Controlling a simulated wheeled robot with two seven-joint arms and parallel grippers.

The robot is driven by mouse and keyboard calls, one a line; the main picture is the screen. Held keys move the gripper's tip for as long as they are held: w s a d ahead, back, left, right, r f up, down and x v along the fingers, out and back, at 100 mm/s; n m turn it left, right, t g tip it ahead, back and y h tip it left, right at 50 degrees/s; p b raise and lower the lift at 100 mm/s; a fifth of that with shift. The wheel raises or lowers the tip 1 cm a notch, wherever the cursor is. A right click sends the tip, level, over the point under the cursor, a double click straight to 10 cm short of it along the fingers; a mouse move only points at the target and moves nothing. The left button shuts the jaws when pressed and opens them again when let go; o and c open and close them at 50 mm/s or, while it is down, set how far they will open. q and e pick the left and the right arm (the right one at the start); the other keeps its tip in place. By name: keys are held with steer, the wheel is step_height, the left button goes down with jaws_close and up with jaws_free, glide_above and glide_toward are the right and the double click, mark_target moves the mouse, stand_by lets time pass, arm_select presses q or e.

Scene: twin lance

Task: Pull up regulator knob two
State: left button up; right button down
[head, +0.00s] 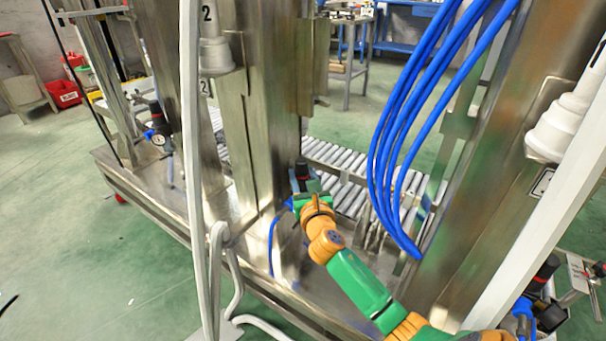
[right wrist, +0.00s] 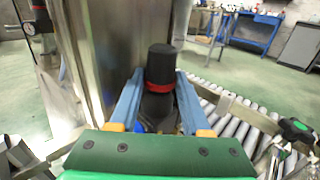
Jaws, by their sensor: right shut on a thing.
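A regulator with a black knob (right wrist: 164,62) stands upright in the middle of the right wrist view, beside a steel column. A red ring shows under the knob's black cap. In the head view the same knob (head: 301,168) is small and dark, just beyond my gripper. My right gripper (right wrist: 160,76) is shut on the knob, one blue finger on each side of it. In the head view my right gripper (head: 303,188) is partly hidden by its own wrist. No number shows on this regulator. My left gripper is not in view.
Steel columns (head: 255,110) stand close to the left of my right gripper. Blue hoses (head: 385,150) hang to its right. A roller conveyor (head: 345,160) runs behind. Another regulator with a gauge (head: 158,139) is at the left, and a white pole (head: 190,150) crosses the front.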

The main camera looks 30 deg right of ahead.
steer(key=shift+r, duration=0.2)
steer(key=shift+c, duration=1.8)
jaws_free()
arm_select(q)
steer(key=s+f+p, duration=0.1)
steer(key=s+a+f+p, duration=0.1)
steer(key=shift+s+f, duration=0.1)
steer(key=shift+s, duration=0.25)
arm_select(e)
steer(key=v, duration=0.7)
